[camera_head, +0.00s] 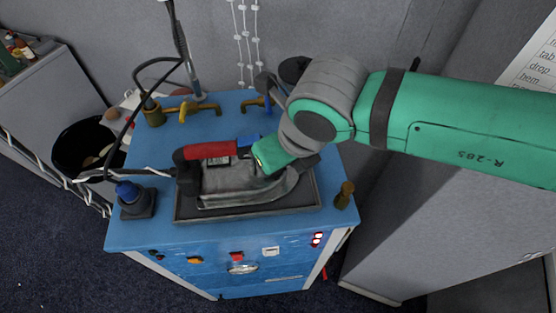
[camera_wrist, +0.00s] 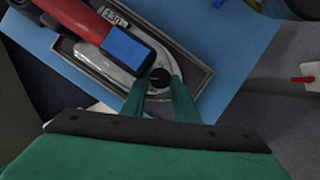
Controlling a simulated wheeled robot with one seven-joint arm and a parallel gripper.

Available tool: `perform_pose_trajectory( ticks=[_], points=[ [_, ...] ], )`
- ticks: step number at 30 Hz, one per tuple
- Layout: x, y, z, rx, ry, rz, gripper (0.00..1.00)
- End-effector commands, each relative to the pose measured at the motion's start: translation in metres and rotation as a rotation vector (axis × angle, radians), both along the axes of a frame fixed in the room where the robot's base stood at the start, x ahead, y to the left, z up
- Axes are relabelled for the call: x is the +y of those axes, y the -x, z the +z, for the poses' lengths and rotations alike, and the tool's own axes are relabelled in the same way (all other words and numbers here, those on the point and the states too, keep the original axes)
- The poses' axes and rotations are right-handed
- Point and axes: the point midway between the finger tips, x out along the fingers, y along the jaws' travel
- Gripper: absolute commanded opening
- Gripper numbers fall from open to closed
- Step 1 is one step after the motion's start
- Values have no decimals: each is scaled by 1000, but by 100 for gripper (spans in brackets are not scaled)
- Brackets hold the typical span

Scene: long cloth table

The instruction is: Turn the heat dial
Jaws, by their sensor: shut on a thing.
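A clothes iron (camera_head: 225,181) with a red and black handle lies on a dark rectangular tray (camera_head: 243,214) on the blue unit. A small black round dial (camera_wrist: 160,76) sits on the iron's grey upper body, close to a blue patch on the handle's end in the wrist view. My gripper (camera_wrist: 160,92) reaches the iron from the right, and its two green fingers are shut on the dial. In the head view my gripper (camera_head: 264,166) hides the dial.
The blue unit (camera_head: 143,235) has brass taps (camera_head: 187,110) at the back and a blue-topped knob (camera_head: 129,192) at the left. A brass post (camera_head: 344,194) stands right of the tray. A black bin (camera_head: 82,147) is at the far left. Cables run near the iron's left end.

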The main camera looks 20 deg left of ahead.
Motion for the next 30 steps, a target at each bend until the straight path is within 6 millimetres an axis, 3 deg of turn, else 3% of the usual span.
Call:
perform_pose_trajectory(
  ticks=[2,3,5,17,30],
  points=[
    [0,0,0,0,0,1,4],
    [0,0,0,0,0,1,31],
    [0,0,0,0,0,1,46],
    [-2,1,5,-2,0,1,46],
    [-26,17,74,-1,-2,-2,46]
  ],
)
